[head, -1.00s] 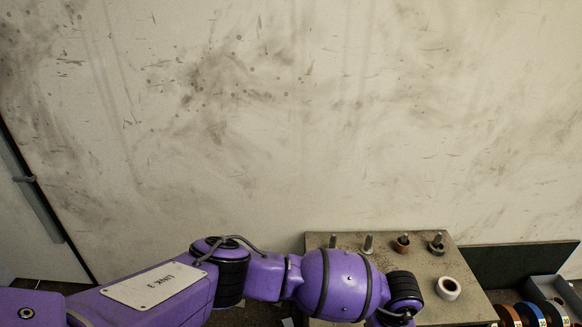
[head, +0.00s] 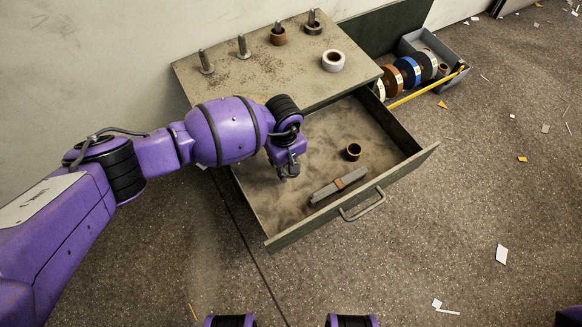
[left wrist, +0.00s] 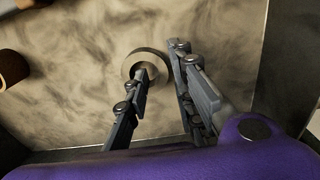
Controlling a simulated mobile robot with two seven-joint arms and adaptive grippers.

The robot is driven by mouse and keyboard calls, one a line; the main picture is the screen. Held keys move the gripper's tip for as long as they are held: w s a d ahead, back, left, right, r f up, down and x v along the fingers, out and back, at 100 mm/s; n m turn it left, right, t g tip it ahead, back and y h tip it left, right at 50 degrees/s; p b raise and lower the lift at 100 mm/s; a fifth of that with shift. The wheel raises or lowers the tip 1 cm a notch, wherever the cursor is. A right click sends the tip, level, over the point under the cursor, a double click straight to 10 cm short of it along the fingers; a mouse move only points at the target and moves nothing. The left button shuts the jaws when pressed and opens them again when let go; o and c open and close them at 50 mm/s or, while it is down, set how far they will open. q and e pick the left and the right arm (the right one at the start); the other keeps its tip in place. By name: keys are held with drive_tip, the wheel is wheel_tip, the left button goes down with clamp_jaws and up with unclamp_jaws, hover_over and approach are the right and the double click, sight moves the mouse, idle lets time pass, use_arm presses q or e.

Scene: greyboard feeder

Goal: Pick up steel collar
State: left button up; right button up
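A grey metal ring, which looks like the steel collar (left wrist: 128,66), lies flat on the drawer floor in the left wrist view. My left gripper (left wrist: 160,62) is over it with its fingers apart. One fingertip overlaps the ring's opening and the other is beside its right edge. I cannot tell whether they touch it. In the head view my left gripper (head: 288,172) points down into the open drawer (head: 400,168), and I cannot make out this ring there. Another dark grey collar (head: 313,28) sits around a peg on the cabinet top. My right gripper is not in view.
A brown ring (head: 353,151) and a grey bar with a brown band (head: 325,192) lie in the drawer. The cabinet top (head: 265,75) has several pegs, a brown collar (head: 279,37) and a pale ring (head: 332,61). A grey bin (head: 448,75) stands behind the drawer's right side.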

use_arm(q)
drive_tip(key=shift+f, duration=0.75)
clamp_jaws()
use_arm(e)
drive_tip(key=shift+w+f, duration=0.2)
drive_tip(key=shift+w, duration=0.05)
use_arm(q)
drive_tip(key=shift+r, duration=0.15)
